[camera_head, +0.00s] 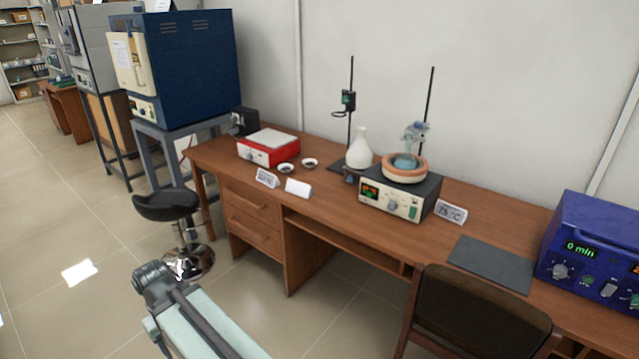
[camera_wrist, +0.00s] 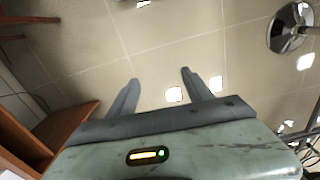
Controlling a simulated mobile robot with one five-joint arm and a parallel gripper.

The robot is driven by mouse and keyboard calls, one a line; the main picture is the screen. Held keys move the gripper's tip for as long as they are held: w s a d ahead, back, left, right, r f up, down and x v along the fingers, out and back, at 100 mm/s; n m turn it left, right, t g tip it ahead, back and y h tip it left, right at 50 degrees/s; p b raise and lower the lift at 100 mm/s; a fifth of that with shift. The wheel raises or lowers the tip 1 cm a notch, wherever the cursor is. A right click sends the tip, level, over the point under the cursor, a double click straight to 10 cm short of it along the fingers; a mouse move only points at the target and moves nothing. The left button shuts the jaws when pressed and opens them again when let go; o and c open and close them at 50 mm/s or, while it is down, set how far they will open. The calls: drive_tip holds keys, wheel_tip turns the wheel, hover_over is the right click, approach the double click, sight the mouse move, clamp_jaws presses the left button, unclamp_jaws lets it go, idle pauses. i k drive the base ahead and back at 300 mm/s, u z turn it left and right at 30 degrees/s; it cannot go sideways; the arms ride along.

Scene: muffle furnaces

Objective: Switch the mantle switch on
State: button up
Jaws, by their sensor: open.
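The heating mantle (camera_head: 388,202) stands on the wooden desk, with an orange ring (camera_head: 404,175) on top holding a round glass flask (camera_head: 405,160). Its cream front panel has a lit display at the left and a knob and small controls to the right. The mantle is not in the wrist view.
The desk (camera_head: 505,229) runs along the wall, with a brown chair (camera_head: 480,310) at its front and a black stool (camera_head: 166,206) at the left. A blue device (camera_head: 595,250) stands at the right end. A red hotplate (camera_head: 268,148) is at the left. A dark mat (camera_head: 491,264) lies bare.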

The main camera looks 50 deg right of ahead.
sight(413, 210)
drive_tip(key=z, duration=2)
